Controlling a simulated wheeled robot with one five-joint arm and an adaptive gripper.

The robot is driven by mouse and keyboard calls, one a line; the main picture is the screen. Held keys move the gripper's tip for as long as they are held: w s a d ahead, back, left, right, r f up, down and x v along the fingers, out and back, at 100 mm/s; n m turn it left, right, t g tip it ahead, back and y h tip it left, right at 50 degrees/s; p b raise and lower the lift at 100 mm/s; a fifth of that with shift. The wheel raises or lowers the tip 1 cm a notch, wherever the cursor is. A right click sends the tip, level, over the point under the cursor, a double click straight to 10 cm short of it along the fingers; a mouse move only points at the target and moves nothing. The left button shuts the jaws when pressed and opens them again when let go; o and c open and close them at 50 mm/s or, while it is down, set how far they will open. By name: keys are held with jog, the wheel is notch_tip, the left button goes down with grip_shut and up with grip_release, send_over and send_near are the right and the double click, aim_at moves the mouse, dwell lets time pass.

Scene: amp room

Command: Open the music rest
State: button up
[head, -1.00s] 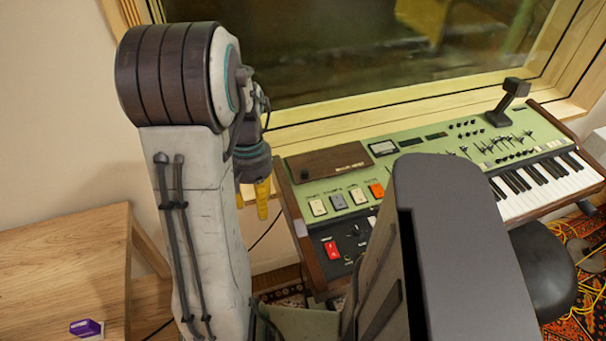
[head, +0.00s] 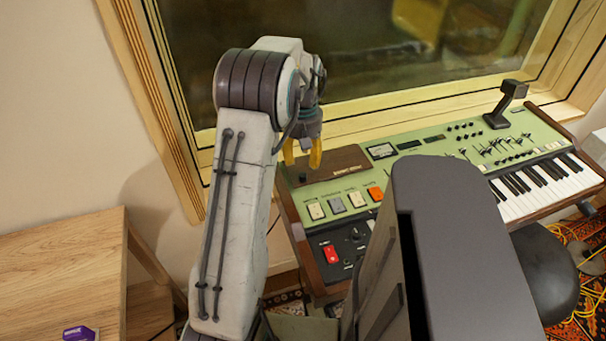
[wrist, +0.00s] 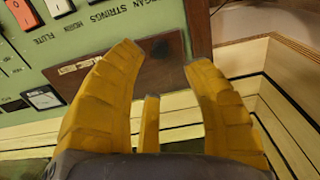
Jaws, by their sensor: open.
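The music rest (head: 342,163) is a closed brown wooden lid lying flat on the top left of the green keyboard instrument. It bears a small light label and has a small dark knob (head: 303,178) near its left end. My gripper (head: 302,160) hangs over the lid's left part with its yellow fingers pointing down. The fingers are apart with nothing between them. In the wrist view my gripper (wrist: 163,57) is open in front of the brown lid (wrist: 162,75), and the fingers hide part of it. I cannot tell whether the fingertips touch the lid; the knob is not clear in that view.
The green keyboard instrument (head: 455,160) has switches beside the lid and a dark lamp-like stand (head: 507,103) at its back. A window with a wooden frame (head: 420,110) is close behind. A wooden table (head: 60,265) stands at the left with a purple box (head: 80,333).

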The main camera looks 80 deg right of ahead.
aim_at(303, 174)
jog(key=shift+f, duration=3.45)
jog(key=shift+c, duration=0.3)
grip_shut()
